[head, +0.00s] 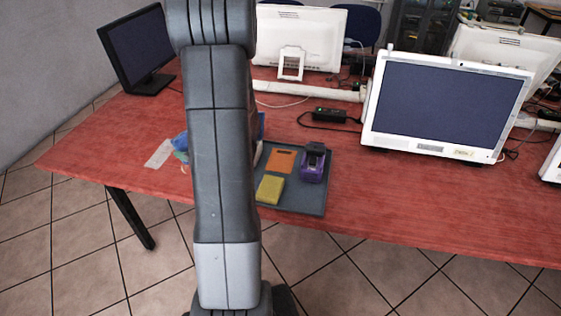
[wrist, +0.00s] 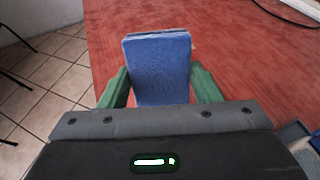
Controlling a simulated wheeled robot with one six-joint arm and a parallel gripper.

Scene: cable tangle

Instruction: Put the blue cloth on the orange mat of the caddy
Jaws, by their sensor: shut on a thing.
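The blue cloth (wrist: 158,70) is a folded, upright block between the green fingers of my gripper (wrist: 160,88) in the wrist view. The gripper is shut on it, with red tabletop behind. In the head view my arm hides the gripper; a blue patch (head: 181,141) shows at the arm's left edge, and I cannot tell whether it is the cloth. The caddy (head: 303,207) is a flat grey tray right of my arm, partly hidden by it. Its orange mat (head: 281,161) is bare except for a dark slot-like mark near its far edge.
A yellow block (head: 270,189) and a purple-black device (head: 314,163) sit on the caddy beside the mat. A pale flat piece (head: 158,154) lies left of my arm. A black adapter (head: 329,116) with cables and a white monitor (head: 445,105) stand behind and right. The table's front right is clear.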

